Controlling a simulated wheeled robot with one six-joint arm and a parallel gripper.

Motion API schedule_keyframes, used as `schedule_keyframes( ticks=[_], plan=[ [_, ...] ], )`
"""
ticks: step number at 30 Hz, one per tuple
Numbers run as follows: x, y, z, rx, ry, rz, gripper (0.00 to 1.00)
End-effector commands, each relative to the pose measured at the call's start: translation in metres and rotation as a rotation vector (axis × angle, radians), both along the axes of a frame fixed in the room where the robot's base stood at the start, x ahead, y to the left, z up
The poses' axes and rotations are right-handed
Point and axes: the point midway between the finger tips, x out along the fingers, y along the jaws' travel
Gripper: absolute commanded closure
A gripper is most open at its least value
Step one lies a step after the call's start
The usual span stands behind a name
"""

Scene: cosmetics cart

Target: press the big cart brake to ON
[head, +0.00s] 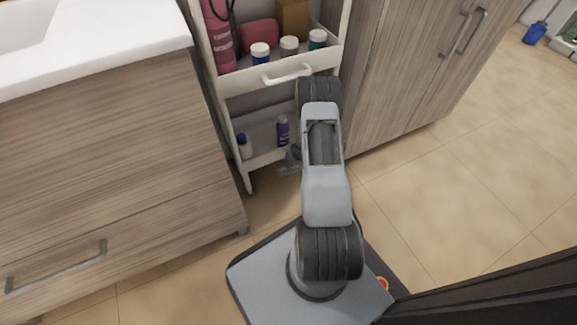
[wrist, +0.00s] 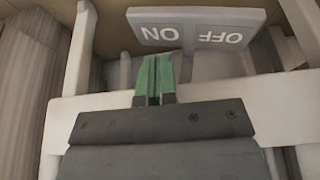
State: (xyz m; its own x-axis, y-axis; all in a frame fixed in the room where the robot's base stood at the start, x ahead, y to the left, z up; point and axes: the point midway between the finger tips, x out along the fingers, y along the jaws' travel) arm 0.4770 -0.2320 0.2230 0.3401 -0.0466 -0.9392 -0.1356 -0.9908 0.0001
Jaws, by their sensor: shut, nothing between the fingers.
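The grey brake plate shows in the wrist view, printed with upside-down white letters. Its ON half (wrist: 160,30) is on the left and its OFF half (wrist: 225,36) is on the right. My gripper (wrist: 158,62) is shut and empty, its green fingertips together just below the lower edge of the ON half in the picture. I cannot tell whether they touch it. The white cart (head: 285,82) stands between the cabinets in the head view.
The cart's shelves hold several bottles and jars, with a purple bottle (head: 283,131) and a white bottle (head: 244,146) on the lowest. Wooden cabinets (head: 110,170) stand close on both sides. Open tiled floor (head: 450,190) lies to the right.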

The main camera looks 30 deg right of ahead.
Motion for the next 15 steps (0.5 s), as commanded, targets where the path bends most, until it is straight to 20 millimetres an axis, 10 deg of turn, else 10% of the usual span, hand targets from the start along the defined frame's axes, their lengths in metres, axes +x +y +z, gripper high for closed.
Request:
schedule_keyframes(
  ticks=[15],
  plan=[
    [0.0, 0.0, 0.041, 0.001, 0.001, 0.0, 1.0]
  ],
)
